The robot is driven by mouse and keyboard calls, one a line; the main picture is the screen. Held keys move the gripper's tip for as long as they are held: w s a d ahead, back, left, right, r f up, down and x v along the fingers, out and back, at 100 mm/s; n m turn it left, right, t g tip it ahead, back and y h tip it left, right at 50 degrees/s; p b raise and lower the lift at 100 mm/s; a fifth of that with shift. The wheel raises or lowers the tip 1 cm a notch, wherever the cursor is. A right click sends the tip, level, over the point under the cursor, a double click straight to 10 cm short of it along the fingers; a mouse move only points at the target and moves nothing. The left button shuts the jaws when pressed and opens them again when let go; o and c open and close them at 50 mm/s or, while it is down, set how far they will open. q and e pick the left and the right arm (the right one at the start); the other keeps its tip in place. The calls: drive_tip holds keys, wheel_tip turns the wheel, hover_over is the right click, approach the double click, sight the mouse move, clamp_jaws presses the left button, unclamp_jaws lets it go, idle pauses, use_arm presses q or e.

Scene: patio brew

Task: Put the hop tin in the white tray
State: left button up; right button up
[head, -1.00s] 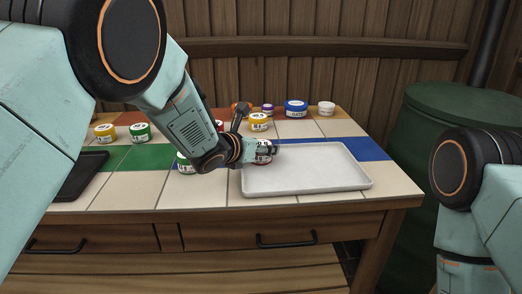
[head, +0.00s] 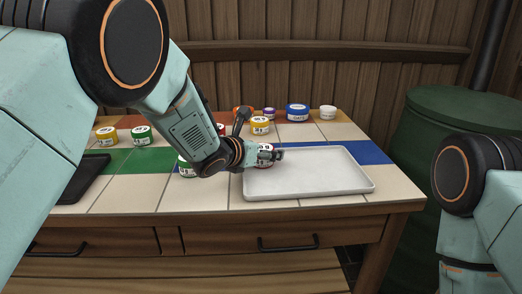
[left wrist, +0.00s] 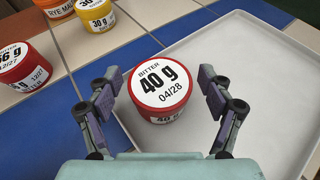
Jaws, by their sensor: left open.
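A red tin with a white lid marked BITTER, 40 g, 04/28 (left wrist: 160,88) stands upright at the left edge of the white tray (left wrist: 262,75). In the head view the tin (head: 266,150) is partly hidden by my left gripper (head: 270,155), at the back left of the tray (head: 320,178). In the left wrist view my left gripper (left wrist: 161,82) is open, one finger on each side of the tin, with gaps visible. The tin overlaps the tray's rim in this view; I cannot tell exactly how it rests. My right gripper is out of view.
Other tins stand nearby: a red one (left wrist: 22,67), a yellow one (left wrist: 95,14) and a blue one (head: 297,112). A dark tray (head: 84,180) lies at the far left. The rest of the white tray is clear.

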use_arm(q)
drive_tip(key=shift+r, duration=0.1)
drive_tip(key=shift+r+p, duration=0.25)
drive_tip(key=shift+p, duration=0.1)
drive_tip(key=p+v, duration=0.2)
drive_tip(key=v, duration=1)
drive_tip(key=shift+f, duration=0.1)
